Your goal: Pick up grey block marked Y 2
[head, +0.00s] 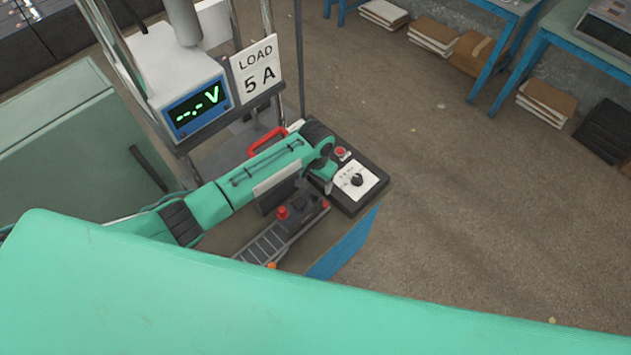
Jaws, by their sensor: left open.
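I see no grey block marked Y 2 in the head view. My left arm comes in from the left and bends down at its far end over a small bench. My left gripper (302,202) is open below that bend, small and partly covered by the arm. I cannot make out its fingers clearly or see a block between them. My right gripper is not in view.
A meter (198,108) reading "--.- V" and a "LOAD 5 A" sign (257,73) stand behind the arm. A black control box (350,180) with a knob lies right of it. Blue tables (540,45) stand far right. The floor between is clear. My green bodywork hides the bottom.

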